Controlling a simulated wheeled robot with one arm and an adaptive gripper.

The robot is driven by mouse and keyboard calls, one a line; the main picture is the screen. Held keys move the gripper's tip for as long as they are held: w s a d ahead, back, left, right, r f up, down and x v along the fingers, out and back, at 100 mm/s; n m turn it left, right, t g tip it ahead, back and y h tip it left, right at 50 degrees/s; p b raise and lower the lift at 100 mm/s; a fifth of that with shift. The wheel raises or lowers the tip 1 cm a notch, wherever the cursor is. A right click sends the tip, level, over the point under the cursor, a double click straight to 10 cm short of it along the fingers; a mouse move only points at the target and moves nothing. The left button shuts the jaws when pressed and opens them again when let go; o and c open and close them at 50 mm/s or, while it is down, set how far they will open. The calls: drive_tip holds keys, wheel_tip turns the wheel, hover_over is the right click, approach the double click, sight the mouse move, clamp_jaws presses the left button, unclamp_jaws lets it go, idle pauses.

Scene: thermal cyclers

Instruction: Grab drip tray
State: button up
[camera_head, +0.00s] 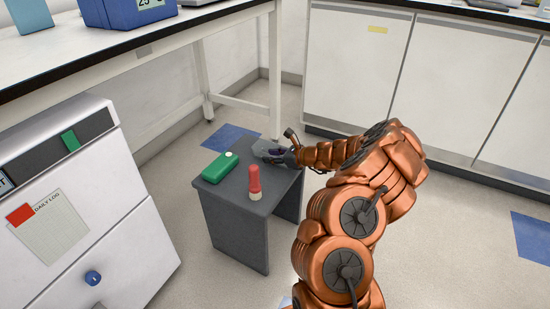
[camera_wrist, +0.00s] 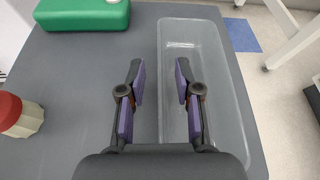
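The drip tray (camera_wrist: 237,112) is a clear, shallow, long tray lying on a small dark grey table (camera_wrist: 60,100). In the head view the tray (camera_head: 262,146) shows at the table's far edge, partly hidden by my gripper (camera_head: 284,154). In the wrist view my gripper (camera_wrist: 159,75) is open and empty. Its two purple-padded fingers stand apart, one on each side of the tray's left long wall in the picture. The right finger appears over the tray's inside, the left one over the table top. I cannot tell how high the fingertips are above them.
A green box (camera_head: 220,167) and a red-capped bottle (camera_head: 254,183) stand on the table near the tray. A white cabinet (camera_head: 90,220) stands at left, a white bench (camera_head: 150,45) behind. Open floor (camera_head: 410,220) lies at right.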

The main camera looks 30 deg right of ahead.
drive_tip(key=shift+c, duration=0.2)
clamp_jaws()
idle(0.3)
